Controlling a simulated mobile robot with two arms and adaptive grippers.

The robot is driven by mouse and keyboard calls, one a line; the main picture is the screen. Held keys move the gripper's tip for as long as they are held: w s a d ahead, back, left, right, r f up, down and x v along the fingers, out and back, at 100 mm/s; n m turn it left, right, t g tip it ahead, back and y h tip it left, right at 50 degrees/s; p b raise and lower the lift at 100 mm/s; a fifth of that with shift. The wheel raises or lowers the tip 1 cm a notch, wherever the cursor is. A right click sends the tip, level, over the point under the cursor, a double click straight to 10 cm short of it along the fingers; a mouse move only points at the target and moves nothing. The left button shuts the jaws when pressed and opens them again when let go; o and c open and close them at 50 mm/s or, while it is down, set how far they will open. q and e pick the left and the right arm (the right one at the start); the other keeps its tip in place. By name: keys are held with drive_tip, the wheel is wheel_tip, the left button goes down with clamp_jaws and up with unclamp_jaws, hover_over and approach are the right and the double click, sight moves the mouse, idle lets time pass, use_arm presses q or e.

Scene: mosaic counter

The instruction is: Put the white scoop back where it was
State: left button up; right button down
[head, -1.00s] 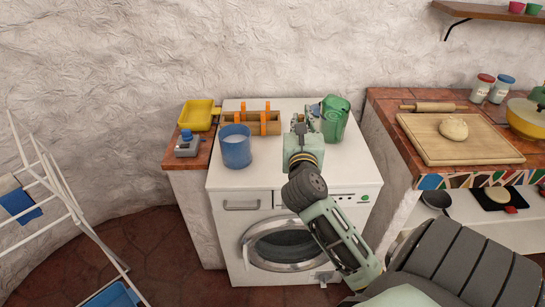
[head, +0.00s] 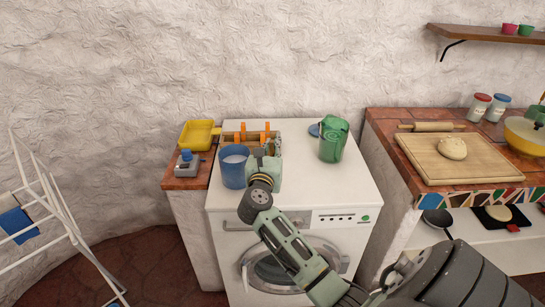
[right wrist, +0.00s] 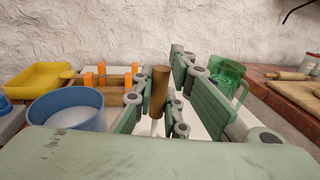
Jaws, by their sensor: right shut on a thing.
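My right gripper (head: 265,156) is over the washing machine top, just right of the blue tub (head: 234,165). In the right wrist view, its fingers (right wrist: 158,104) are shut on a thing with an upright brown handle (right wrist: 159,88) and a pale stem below. I take this to be the white scoop; its lower part is hidden. The blue tub also shows in the right wrist view (right wrist: 68,111), with white contents. The wooden holder (head: 233,138) with orange uprights stands just behind the gripper. My left gripper is not in view.
A green jug (head: 333,140) stands at the machine's back right, with a blue disc (head: 314,130) beside it. A yellow tray (head: 197,135) and a grey device (head: 187,166) sit on the left ledge. The machine top's right front is clear.

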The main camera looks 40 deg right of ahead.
wheel_tip(320, 180, down, 4)
drive_tip(key=shift+r, duration=0.15)
drive_tip(key=shift+f, duration=0.25)
drive_tip(key=c, duration=1.8)
unclamp_jaws()
drive_tip(key=shift+r, duration=0.1)
drive_tip(key=shift+o, duration=0.2)
